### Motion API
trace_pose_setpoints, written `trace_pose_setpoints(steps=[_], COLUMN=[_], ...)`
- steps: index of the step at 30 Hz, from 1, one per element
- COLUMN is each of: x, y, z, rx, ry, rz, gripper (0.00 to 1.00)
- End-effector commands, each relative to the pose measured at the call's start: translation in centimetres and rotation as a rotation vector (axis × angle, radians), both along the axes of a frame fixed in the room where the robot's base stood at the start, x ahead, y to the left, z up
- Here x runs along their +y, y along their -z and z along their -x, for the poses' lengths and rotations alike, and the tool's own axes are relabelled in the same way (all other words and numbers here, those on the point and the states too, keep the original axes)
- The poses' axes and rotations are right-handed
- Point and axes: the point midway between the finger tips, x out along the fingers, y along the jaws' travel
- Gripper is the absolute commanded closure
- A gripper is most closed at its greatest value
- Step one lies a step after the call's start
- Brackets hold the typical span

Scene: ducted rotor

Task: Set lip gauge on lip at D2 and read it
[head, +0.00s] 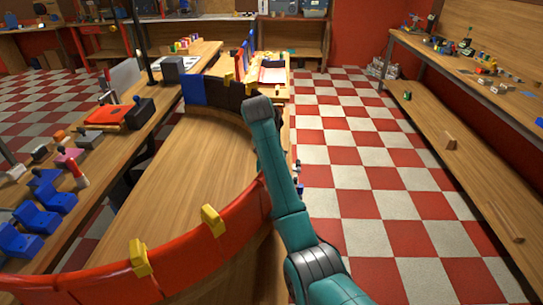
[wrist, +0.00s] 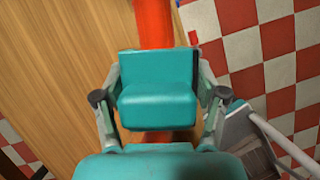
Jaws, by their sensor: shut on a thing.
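My gripper (wrist: 158,95) is shut on a teal stepped block, which I take to be the lip gauge (wrist: 158,88), in the wrist view. A finger stands at each side of it. The red curved lip (wrist: 153,22) runs behind the block and shows above and below it. I cannot tell whether block and lip touch. In the head view the red lip (head: 195,250) curves around a wooden surface, and my arm hides the gripper and the block. Yellow clips (head: 138,257) (head: 213,220) sit on the lip. No D2 mark or reading is legible.
A bench (head: 75,160) at left holds blue blocks (head: 35,220) and other tools. Blue and black lip segments (head: 205,90) stand at the far end. A wooden shelf bench (head: 450,75) runs along the right. The checkered floor (head: 385,180) between is clear.

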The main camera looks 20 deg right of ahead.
Motion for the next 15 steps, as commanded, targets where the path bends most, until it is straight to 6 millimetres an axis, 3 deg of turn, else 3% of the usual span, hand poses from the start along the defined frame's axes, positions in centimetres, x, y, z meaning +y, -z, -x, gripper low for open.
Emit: trace_pose_setpoints(steps=[15], x=[-0.01], y=[0.30], z=[0.00], rx=[0.000], ry=[0.000], rz=[0.000], gripper=[0.68])
